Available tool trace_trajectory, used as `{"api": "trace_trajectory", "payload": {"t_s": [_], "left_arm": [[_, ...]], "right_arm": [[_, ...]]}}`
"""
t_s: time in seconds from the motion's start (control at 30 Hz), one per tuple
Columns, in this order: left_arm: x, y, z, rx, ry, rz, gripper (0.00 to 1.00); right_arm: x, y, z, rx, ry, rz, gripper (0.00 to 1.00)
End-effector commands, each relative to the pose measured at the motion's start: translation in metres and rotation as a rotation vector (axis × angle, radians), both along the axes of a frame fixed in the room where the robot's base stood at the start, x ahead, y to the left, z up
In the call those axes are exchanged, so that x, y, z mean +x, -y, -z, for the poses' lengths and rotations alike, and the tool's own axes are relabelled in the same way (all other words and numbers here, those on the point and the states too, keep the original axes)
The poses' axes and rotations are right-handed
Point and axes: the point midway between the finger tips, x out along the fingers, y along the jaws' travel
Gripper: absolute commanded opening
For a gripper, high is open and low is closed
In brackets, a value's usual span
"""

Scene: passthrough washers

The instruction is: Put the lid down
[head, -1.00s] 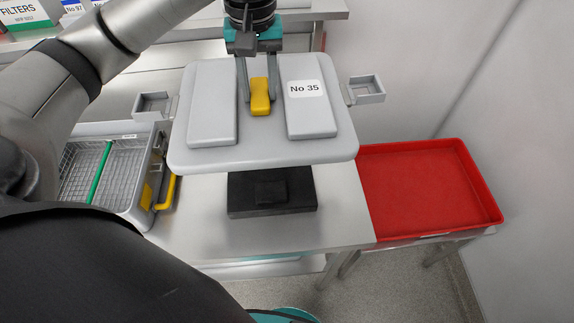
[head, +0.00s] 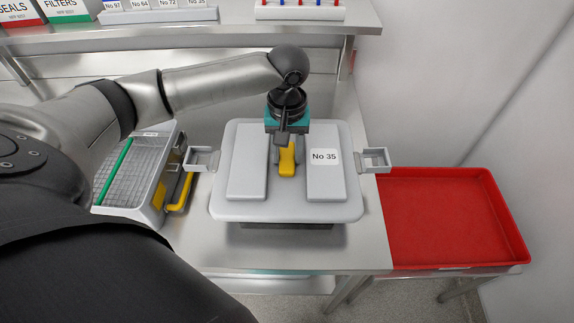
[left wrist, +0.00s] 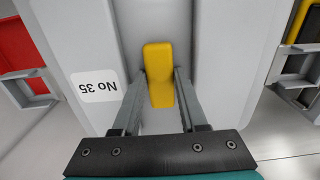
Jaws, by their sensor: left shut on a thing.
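The lid (head: 246,207) is a flat light grey plate with two raised pads, side latches and a "No 35" label. It also fills much of the left wrist view (left wrist: 222,60). My left gripper (head: 286,160) is above its middle, shut on the yellow handle (head: 287,168). In the left wrist view the fingers (left wrist: 161,90) sit on both sides of the yellow handle (left wrist: 160,60). The lid looks level, over a dark block (head: 290,227) on the steel table. Whether they touch is hidden. My right gripper is not in view.
A grey wire basket container (head: 185,150) with a yellow handle stands close left of the lid. A red tray (head: 455,225) is to the right. A shelf (head: 210,33) with label cards and boxes runs behind. Bare steel table (head: 215,245) shows in front.

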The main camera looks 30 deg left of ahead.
Motion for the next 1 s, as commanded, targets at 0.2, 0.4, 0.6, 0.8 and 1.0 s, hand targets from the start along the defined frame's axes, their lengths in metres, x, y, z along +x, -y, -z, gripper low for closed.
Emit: {"api": "trace_trajectory", "payload": {"t_s": [0.2,0.4,0.6,0.8,1.0], "left_arm": [[0.0,0.0,0.021,0.0,0.001,0.0,0.0],[0.001,0.0,0.042,0.0,0.004,0.001,0.0],[0.001,0.0,0.041,0.0,0.005,0.001,0.0],[0.0,0.0,0.045,0.0,0.0,0.001,0.47],[0.0,0.0,0.045,0.0,0.0,0.001,0.69]], "right_arm": [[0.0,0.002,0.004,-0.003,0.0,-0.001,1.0],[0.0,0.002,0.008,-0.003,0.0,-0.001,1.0],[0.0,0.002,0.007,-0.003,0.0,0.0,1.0],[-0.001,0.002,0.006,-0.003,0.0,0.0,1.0],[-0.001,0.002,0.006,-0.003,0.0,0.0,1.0]]}}
